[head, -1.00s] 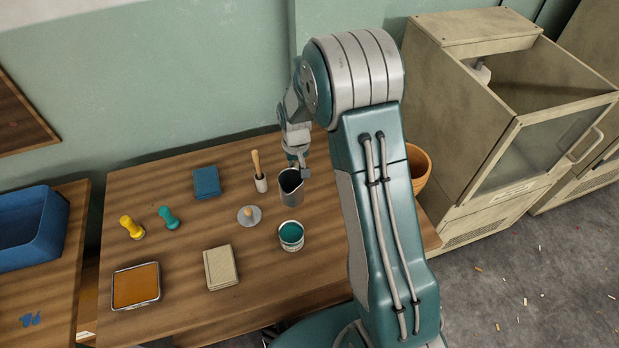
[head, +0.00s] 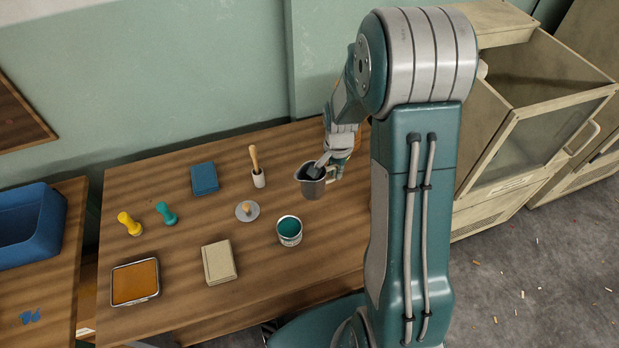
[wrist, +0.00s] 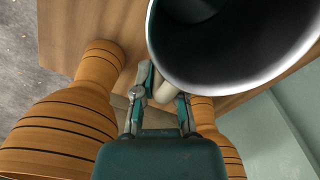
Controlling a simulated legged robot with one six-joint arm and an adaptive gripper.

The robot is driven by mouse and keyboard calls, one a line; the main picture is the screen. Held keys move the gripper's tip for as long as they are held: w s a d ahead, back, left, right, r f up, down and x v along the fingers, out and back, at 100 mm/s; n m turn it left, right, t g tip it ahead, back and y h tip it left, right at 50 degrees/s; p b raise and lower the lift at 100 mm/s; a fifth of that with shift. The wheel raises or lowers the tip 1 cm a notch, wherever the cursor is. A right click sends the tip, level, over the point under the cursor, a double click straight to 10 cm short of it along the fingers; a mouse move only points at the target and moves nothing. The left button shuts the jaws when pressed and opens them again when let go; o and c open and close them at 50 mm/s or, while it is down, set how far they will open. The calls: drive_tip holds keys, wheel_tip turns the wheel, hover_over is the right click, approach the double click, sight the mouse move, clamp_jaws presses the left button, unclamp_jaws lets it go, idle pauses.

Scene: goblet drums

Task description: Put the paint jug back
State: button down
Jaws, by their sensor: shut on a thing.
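The paint jug (head: 312,188) is a dark grey metal jug with a wide open mouth and a handle on its right side in the head view. My gripper (head: 340,171) is shut on its handle. In the wrist view the jug's mouth (wrist: 230,45) fills the upper right, with a dark inside and a pale rim. My fingers (wrist: 164,92) close around the handle just below it. The jug looks upright or nearly so; its height above the table is hard to tell.
Two striped wooden goblet drums, left (wrist: 65,135) and right (wrist: 215,135), flank my gripper in the wrist view.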

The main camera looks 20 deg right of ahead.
drive_tip(key=shift+m, duration=0.6)
drive_tip(key=w+d+f, duration=0.1)
drive_tip(key=w+f, duration=0.2)
drive_tip(key=w, duration=0.1)
drive_tip(key=w+d+f, duration=0.1)
drive_tip(key=w+f, duration=0.2)
drive_tip(key=w, duration=0.1)
drive_tip(key=w+d+f, duration=0.1)
drive_tip(key=w+f, duration=0.2)
drive_tip(key=w, duration=0.1)
drive_tip(key=shift+w+d, duration=0.15)
drive_tip(key=shift+d, duration=0.15)
drive_tip(key=shift+w+f, duration=0.35)
drive_tip(key=shift+f, duration=1.6)
drive_tip(key=c, duration=0.7)
unclamp_jaws()
